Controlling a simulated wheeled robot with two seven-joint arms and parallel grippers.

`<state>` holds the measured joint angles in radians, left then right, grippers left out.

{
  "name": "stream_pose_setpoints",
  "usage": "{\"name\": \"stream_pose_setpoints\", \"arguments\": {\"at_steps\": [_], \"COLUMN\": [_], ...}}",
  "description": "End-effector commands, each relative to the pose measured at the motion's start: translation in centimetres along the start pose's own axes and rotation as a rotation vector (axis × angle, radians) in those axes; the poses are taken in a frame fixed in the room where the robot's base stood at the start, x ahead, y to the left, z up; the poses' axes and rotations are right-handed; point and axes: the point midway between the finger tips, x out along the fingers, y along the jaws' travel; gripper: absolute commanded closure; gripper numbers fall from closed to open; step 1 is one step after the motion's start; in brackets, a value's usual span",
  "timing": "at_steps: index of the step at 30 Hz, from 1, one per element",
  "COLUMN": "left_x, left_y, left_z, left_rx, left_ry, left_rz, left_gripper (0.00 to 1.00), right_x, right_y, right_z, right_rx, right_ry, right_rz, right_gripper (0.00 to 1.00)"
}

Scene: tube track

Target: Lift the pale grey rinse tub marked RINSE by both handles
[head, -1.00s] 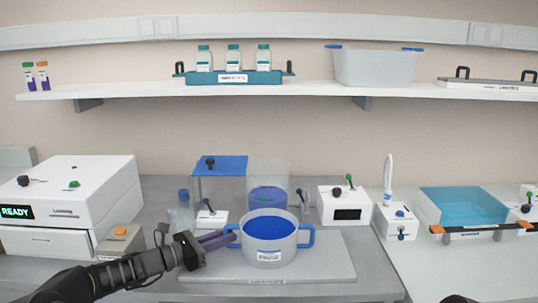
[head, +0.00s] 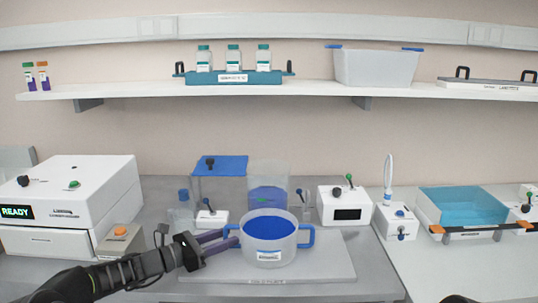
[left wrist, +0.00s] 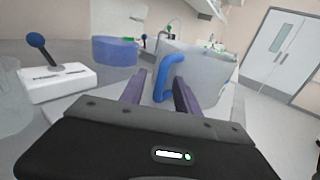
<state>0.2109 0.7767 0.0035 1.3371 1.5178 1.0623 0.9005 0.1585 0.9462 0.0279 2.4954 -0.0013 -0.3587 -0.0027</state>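The pale grey tub (head: 268,252) stands on a flat grey board on the bench, with blue liquid inside and a blue handle on each side. Its front label is too small to read clearly. My left gripper (head: 232,238) is at the tub's left handle. In the left wrist view, the blue handle (left wrist: 164,82) stands between the two purple fingers of my left gripper (left wrist: 158,88), which are apart with gaps visible, so it is open. The tub's right handle (head: 307,236) is free. My right gripper is not in view; only a dark bit shows at the bottom edge.
A blue-lidded stand (head: 220,166), a clear container (head: 268,180) and a white box with a display (head: 345,206) stand behind the tub. A white machine (head: 70,205) is at left. A turquoise basin (head: 463,206) is at right. The shelf (head: 300,92) runs above.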

Motion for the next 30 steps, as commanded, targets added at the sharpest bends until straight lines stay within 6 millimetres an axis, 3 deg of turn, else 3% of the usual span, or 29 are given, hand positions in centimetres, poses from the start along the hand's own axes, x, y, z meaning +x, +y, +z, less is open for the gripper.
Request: {"name": "stream_pose_setpoints", "arguments": {"at_steps": [5,16,30], "left_x": [-1.5,-7.0,-7.7], "left_y": [0.1,0.1,0.0], "left_z": [0.0,0.3,0.4], "left_rx": [-0.001,-0.001,0.000], "left_ry": [-0.002,-0.008,-0.010], "left_rz": [0.003,0.002,-0.001], "left_gripper": [0.62,0.62,0.62], "right_x": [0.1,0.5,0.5], "right_y": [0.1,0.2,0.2], "right_z": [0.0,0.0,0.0], "right_rx": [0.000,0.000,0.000], "right_ry": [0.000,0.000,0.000], "right_rz": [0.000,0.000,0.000], "right_gripper": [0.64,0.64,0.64]}}
